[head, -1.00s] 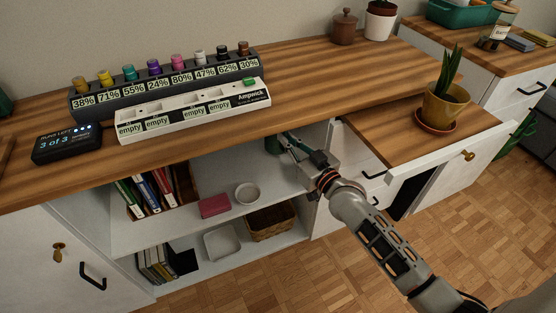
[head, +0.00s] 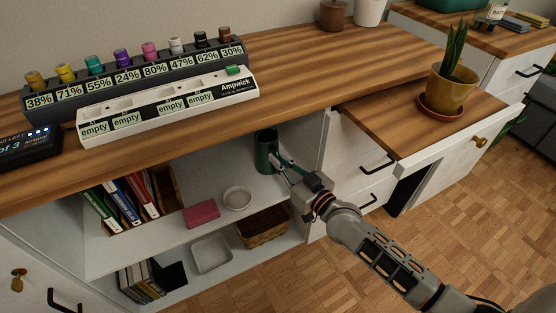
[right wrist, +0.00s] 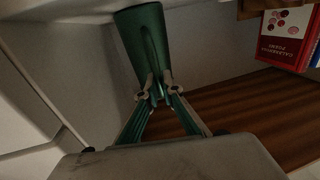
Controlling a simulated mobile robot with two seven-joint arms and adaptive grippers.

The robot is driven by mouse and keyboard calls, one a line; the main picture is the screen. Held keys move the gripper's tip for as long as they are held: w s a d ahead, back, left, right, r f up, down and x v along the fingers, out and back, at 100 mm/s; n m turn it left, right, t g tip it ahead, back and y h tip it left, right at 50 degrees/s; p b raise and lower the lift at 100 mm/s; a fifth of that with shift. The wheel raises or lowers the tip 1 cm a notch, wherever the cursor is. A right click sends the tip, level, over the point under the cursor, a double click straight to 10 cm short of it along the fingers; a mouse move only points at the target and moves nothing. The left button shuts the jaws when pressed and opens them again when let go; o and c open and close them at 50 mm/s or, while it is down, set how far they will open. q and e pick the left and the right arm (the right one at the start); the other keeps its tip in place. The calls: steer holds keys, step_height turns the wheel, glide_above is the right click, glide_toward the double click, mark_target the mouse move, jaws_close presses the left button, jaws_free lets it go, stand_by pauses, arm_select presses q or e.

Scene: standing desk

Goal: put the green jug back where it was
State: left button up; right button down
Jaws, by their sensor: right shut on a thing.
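The green jug (head: 266,152) is inside the open shelf compartment under the desk top, at its right end above the upper shelf (head: 215,176). It looks roughly upright. My right gripper (head: 281,164) reaches in from the front right and is shut on the jug's near side. In the right wrist view the jug (right wrist: 146,42) fills the top middle, with the gripper's fingertips (right wrist: 156,93) closed at its handle side. I cannot tell whether the jug's base touches the shelf. My left gripper is not in view.
A white bowl (head: 237,197), a red box (head: 201,213) and several binders (head: 122,204) share the upper shelf. The desk's front edge overhangs the jug. A basket (head: 263,228) sits below.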

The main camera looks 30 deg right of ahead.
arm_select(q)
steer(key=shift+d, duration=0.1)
arm_select(e)
steer(key=c, duration=2.2)
jaws_free()
steer(key=shift+f, duration=0.1)
steer(key=shift+r, duration=0.3)
steer(key=shift+s+f, duration=0.1)
steer(key=shift+s, duration=0.2)
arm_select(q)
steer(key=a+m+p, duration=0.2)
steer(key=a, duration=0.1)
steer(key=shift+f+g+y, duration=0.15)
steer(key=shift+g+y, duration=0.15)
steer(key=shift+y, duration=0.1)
arm_select(e)
steer(key=v, duration=1.1)
steer(key=shift+s+d, duration=0.1)
steer(key=shift+s, duration=0.05)
